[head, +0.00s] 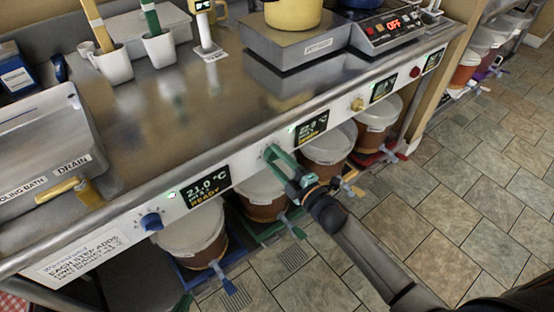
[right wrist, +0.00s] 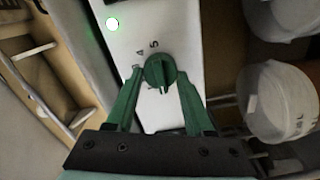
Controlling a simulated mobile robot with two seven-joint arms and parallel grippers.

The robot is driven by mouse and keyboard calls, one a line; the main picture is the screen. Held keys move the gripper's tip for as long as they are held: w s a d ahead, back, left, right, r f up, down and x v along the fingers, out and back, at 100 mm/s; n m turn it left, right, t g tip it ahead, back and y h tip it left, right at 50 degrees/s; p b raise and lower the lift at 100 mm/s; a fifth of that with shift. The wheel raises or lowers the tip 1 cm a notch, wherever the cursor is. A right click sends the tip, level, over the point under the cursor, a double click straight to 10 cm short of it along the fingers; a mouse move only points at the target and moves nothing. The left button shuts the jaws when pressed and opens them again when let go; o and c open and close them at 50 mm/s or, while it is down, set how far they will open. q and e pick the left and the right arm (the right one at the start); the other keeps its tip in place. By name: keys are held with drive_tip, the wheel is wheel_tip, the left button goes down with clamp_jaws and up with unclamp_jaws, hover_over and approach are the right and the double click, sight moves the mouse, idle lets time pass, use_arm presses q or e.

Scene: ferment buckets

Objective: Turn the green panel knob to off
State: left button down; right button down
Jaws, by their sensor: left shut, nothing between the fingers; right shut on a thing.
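The green panel knob (right wrist: 160,72) sits on the white front panel below the counter. In the right wrist view its pale pointer mark faces down, toward the gripper palm, and the numbers 4 and 5 show above it. In the head view the gripper mostly hides it. My right gripper (head: 272,154) is at the panel, and its green fingers, also in the right wrist view (right wrist: 158,92), are shut on the knob from both sides. A green tip at the bottom edge of the head view appears to be my left gripper (head: 184,303), shut and away from the panel.
A blue knob (head: 151,221), a yellow knob (head: 357,104) and a red knob (head: 415,71) share the panel (head: 236,178). Small displays sit between them; one reads 21.0 °C READY. Buckets with taps (head: 190,237) stand below. The tiled floor at right is clear.

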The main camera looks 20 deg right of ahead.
idle(0.5)
drive_tip(key=shift+c, duration=1.4)
unclamp_jaws()
drive_tip(key=shift+s, duration=0.1)
drive_tip(key=v, duration=1.2)
drive_tip(key=shift+s, duration=0.15)
drive_tip(key=shift+d, duration=0.1)
